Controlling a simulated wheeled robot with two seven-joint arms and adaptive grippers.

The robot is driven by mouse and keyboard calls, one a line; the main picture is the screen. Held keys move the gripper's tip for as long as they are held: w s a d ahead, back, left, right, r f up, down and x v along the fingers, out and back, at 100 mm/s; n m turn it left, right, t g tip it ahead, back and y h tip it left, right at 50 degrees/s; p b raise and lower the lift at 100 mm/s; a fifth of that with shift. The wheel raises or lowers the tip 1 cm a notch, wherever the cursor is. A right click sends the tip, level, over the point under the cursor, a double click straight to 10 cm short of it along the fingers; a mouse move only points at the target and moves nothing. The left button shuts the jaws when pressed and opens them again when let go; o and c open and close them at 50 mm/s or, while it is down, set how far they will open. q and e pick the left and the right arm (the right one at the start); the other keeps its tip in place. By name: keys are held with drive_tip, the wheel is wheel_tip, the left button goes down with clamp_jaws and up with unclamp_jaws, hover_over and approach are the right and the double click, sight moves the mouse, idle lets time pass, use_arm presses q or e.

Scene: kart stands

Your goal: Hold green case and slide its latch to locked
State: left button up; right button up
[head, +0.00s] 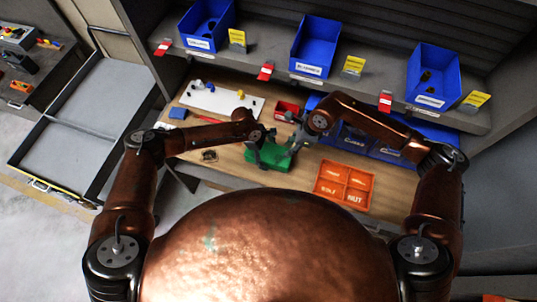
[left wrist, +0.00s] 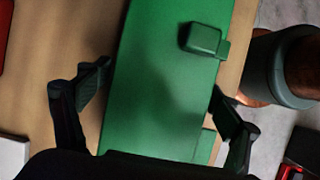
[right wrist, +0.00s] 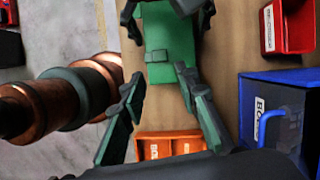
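A green case (head: 270,157) lies on the wooden bench in the head view. It fills the middle of the left wrist view (left wrist: 165,85), with a small raised green block, apparently the latch (left wrist: 205,40), near one edge. My left gripper (head: 257,143) has its fingers apart on either side of the case; a thin gap seems to show at one finger (left wrist: 162,85). My right gripper (head: 297,142) is open and empty. In the right wrist view its fingertips (right wrist: 158,76) are over or near the case's end, close to a raised green part (right wrist: 158,57). Exact contact cannot be told.
An orange divided tray (head: 343,186) sits right of the case. Blue bins (head: 355,140) and a red bin (head: 287,110) stand behind. A white board with small parts (head: 222,101) lies at the back left. A shelf with blue bins (head: 314,46) overhangs the bench.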

use_arm(q)
drive_tip(key=c, duration=1.3)
use_arm(e)
drive_tip(key=shift+c, duration=0.4)
drive_tip(key=shift+s+d+f, duration=0.25)
drive_tip(key=shift+s, duration=0.05)
drive_tip(key=c, duration=0.3)
drive_tip(key=s+d+y, duration=0.1)
drive_tip(key=s+d+f+y, duration=0.1)
drive_tip(key=d, duration=0.1)
drive_tip(key=shift+f+m+y, duration=0.2)
drive_tip(key=shift+m+y, duration=0.1)
clamp_jaws()
drive_tip(key=s+d+m+t+y, duration=0.1)
drive_tip(key=d+t+y, duration=0.1)
drive_tip(key=d, duration=0.5)
drive_tip(key=shift+s+f, duration=0.2)
